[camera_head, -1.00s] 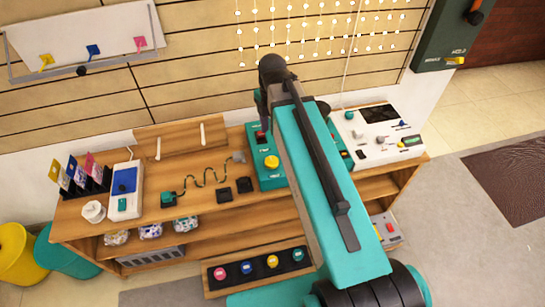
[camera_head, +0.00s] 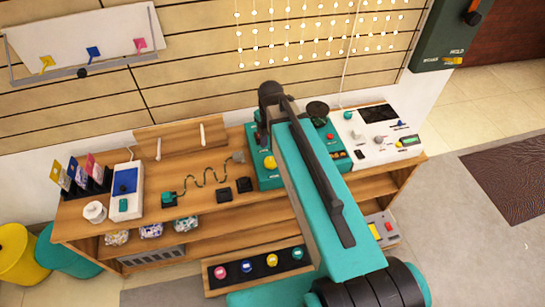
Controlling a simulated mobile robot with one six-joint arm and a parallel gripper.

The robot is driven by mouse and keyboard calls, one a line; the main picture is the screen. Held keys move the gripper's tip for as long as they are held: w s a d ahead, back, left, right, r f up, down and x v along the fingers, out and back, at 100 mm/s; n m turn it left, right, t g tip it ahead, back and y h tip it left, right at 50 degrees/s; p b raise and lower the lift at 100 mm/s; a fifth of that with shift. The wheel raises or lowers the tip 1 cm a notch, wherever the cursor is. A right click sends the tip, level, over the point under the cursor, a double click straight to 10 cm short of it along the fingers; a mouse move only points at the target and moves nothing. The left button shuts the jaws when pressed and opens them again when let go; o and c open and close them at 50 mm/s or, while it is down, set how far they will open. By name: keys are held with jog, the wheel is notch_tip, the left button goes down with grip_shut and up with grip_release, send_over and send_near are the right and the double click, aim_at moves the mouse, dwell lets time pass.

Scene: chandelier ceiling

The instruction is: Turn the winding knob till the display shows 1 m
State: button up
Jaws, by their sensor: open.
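A white control panel (camera_head: 371,152) lies on the right end of the wooden bench, right of my arm. It carries a teal knob (camera_head: 348,115), a grey knob (camera_head: 380,139), a blue knob (camera_head: 402,125) and a small greenish display (camera_head: 410,142). The display's reading is too small to make out, and I cannot tell which knob is the winding knob. My teal arm crosses the middle of the view. A dark part shows just right of its far end, but my gripper's fingers are hidden behind the arm.
A teal box (camera_head: 262,174) with a yellow knob (camera_head: 270,162) is partly covered by my arm. A dark green wall box (camera_head: 450,35) with an orange-tipped lever hangs at upper right. Card racks and a blue-screened device (camera_head: 124,182) stand at the left.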

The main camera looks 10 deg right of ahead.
aim_at(271, 161)
jog(key=shift+f+p, duration=0.5)
jog(key=shift+f, duration=2.45)
jog(key=c, duration=1)
jog(key=shift+d, duration=0.25)
jog(key=shift+c, duration=0.2)
jog(key=shift+a, duration=0.15)
jog(key=shift+a, duration=0.1)
jog(key=shift+m, duration=0.4)
